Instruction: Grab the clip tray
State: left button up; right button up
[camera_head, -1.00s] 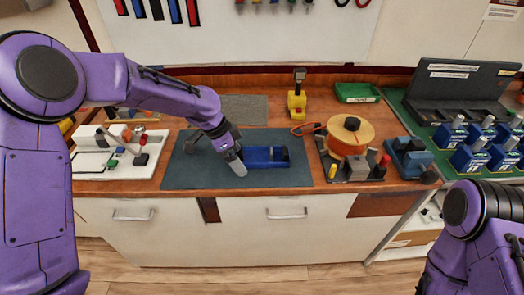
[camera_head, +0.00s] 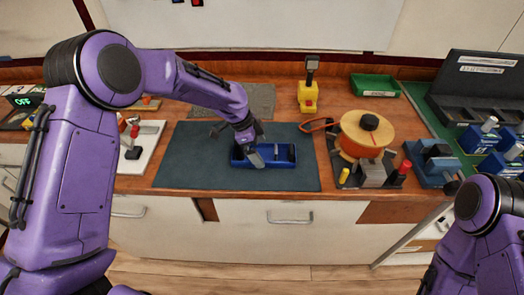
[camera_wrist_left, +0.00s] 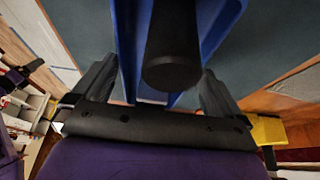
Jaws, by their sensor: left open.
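A blue tray (camera_head: 278,184) with dark parts inside lies on the dark mat (camera_head: 200,165); I take it for the clip tray. My left gripper (camera_head: 255,160) is at the left part of the tray and covers some of it. In the left wrist view the gripper (camera_wrist_left: 160,88) is open, with a dark finger on each side. A black round post (camera_wrist_left: 172,60) stands between the fingers, over the blue tray (camera_wrist_left: 217,25). Whether the fingers touch it I cannot tell. My right arm shows at the lower right, but its gripper is out of view.
An orange spool (camera_head: 366,136) on a dark base stands right of the mat, with a blue device (camera_head: 432,160) beside it. A yellow tool (camera_head: 308,95) and a green tray (camera_head: 375,85) are behind. A white board (camera_head: 140,150) is left of the mat.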

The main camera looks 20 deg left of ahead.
pick_arm(q)
jog(key=shift+d+f, duration=0.2)
jog(key=shift+f, duration=0.45)
jog(key=shift+s, duration=0.1)
jog(key=shift+r, duration=0.1)
jog(key=c, duration=1.1)
